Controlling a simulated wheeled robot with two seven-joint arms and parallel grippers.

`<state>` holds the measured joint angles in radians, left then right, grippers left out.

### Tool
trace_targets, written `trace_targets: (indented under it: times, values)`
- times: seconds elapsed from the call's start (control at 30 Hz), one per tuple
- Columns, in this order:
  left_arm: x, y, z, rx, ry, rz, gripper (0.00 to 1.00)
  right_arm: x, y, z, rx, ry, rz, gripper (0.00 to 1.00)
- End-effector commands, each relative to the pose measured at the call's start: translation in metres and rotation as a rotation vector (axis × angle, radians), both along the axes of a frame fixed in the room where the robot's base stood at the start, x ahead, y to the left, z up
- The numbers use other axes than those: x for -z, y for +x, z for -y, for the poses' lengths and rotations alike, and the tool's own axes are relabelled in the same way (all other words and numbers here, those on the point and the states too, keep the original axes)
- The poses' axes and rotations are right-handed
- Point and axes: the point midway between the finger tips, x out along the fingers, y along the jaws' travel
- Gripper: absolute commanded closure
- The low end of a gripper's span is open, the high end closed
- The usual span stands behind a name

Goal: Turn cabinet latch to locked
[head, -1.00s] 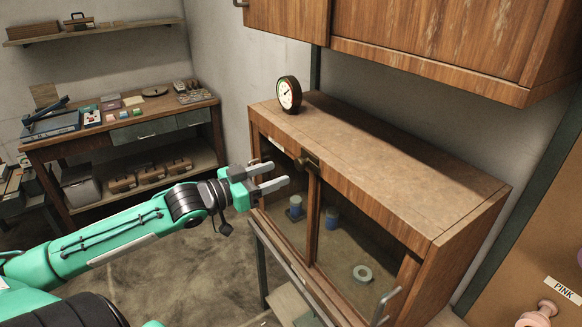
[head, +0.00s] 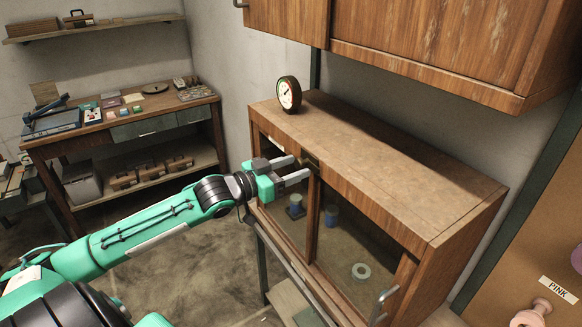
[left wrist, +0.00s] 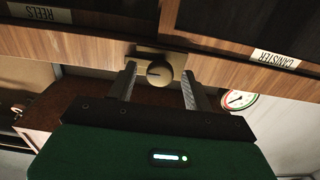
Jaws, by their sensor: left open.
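The wooden cabinet (head: 400,165) with glass doors stands right of centre in the head view. Its brass latch (head: 309,162) sits at the top of the door frame, partly hidden by my gripper. In the left wrist view, the round latch knob (left wrist: 159,74) on its brass plate shows with a dark slot lying roughly level. My left gripper (head: 300,168) is open in front of the latch. In the left wrist view its two fingers (left wrist: 157,86) stand on either side of the knob, apart from it. My right gripper is not in view.
A dial gauge (head: 289,94) stands on the cabinet top near the latch. A metal door handle (head: 383,304) sticks out at the lower right. A wall cupboard (head: 430,45) hangs above. A workbench (head: 120,125) with small items stands at the left.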

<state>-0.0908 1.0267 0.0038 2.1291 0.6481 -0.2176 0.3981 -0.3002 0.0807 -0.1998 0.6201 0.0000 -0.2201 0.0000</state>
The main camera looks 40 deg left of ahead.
Motion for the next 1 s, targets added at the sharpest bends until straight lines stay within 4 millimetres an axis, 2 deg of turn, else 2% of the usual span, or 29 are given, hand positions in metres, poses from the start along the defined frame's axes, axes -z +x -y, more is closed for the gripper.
trace_targets:
  times: [0.23,0.4,0.47,0.77,1.0]
  values:
    - [0.0002,0.0002,0.0,0.0,0.0,0.0,0.49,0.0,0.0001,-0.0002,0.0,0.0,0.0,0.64]
    - [0.0002,0.0002,0.0,0.0,0.0,0.0,0.82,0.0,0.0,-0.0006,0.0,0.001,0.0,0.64]
    - [0.0002,0.0001,-0.0001,0.0,0.0,0.0,0.92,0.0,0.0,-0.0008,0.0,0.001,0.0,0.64]
    - [0.0002,0.0002,-0.0001,0.0,0.03,0.013,0.92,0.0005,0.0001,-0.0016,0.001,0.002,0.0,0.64]
    - [0.0002,0.0005,-0.0003,0.0,0.151,0.062,0.92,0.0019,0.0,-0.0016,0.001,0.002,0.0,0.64]
